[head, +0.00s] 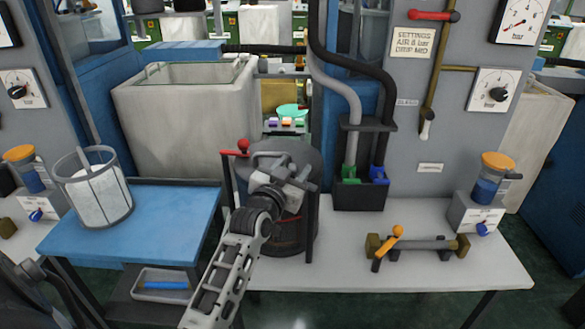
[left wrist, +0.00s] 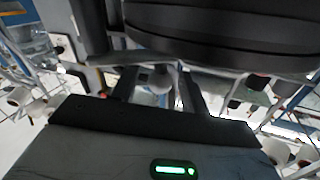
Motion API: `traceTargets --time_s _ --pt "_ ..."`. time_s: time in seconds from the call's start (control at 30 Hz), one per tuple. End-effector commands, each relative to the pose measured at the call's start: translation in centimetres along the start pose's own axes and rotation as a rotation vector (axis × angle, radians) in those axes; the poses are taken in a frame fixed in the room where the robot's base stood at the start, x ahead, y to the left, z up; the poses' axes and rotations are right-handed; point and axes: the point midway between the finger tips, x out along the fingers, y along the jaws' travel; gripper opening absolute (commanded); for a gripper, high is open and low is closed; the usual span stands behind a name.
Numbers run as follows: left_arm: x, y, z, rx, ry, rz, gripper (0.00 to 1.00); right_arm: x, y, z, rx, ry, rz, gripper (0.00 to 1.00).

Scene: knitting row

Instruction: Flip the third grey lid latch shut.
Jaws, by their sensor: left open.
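A dark drum with a lid (head: 298,155) stands between the blue bench and the grey bench in the head view. My left gripper (head: 292,178) is in front of the drum's upper part, over its near side, and hides some of the lid and rim. In the left wrist view the left gripper (left wrist: 158,92) has its two fingers apart, with nothing seen between them. A large dark rounded body (left wrist: 225,35), apparently the drum, fills the top of that view. I cannot make out the separate grey latches or tell which is the third. My right gripper is not in view.
A red-ended lever (head: 241,147) stands beside the drum's left. A blue bench (head: 150,215) holds a wire basket (head: 92,187). The grey bench (head: 420,275) carries a black holder (head: 359,197) with hoses and an orange-handled valve (head: 415,246). A large grey bin (head: 185,120) stands behind.

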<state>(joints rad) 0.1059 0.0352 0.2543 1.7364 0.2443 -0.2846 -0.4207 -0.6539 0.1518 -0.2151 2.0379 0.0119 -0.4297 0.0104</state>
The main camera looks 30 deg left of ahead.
Motion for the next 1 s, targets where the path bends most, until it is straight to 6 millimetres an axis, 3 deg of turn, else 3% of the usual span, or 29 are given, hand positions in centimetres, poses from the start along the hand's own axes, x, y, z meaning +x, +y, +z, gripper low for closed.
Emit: traceTargets --time_s 0.27,0.4,0.43,0.67,1.0 --pt "0.1 0.0 0.0 0.000 0.000 0.000 0.45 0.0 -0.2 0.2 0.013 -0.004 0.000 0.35" --pt "0.1 0.0 0.0 0.000 0.000 0.000 0.06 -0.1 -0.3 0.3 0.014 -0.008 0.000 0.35" --pt "0.1 0.0 0.0 0.000 0.000 0.000 0.02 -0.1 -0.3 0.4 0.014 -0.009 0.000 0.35" --pt "0.3 0.0 0.0 0.005 0.010 0.023 0.02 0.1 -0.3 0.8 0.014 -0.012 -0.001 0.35" --pt "1.3 0.3 0.0 0.012 0.055 0.201 0.02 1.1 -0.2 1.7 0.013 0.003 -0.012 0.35"
